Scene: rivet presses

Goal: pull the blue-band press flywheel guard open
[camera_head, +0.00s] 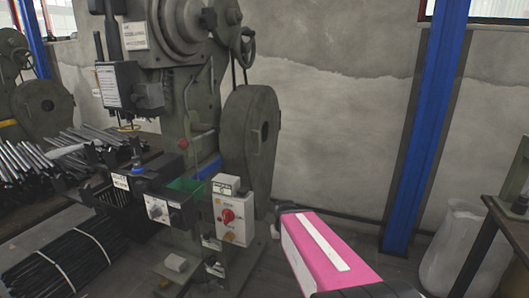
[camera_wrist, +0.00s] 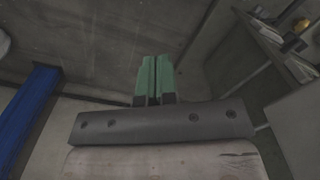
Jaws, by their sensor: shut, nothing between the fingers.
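The blue-band press (camera_head: 185,105) is a tall grey-green machine left of centre in the head view. A blue band (camera_head: 209,168) shows low on its frame. Its flywheel guard (camera_head: 244,130) is a tall, rounded grey-green casing on the press's right side, with a dark oval opening in its face. I cannot tell from here whether it is ajar. My gripper shows in the wrist view as two green fingers (camera_wrist: 153,76) pressed together, with nothing between them. In the head view my pink arm is right of and below the guard; its fingertips cannot be made out.
A control box with a red knob (camera_head: 228,216) sits below the guard. A blue post (camera_head: 427,125) stands at the wall on the right, near a white sack (camera_head: 452,245). Another press (camera_head: 38,100) and metal rods (camera_head: 30,165) are at left.

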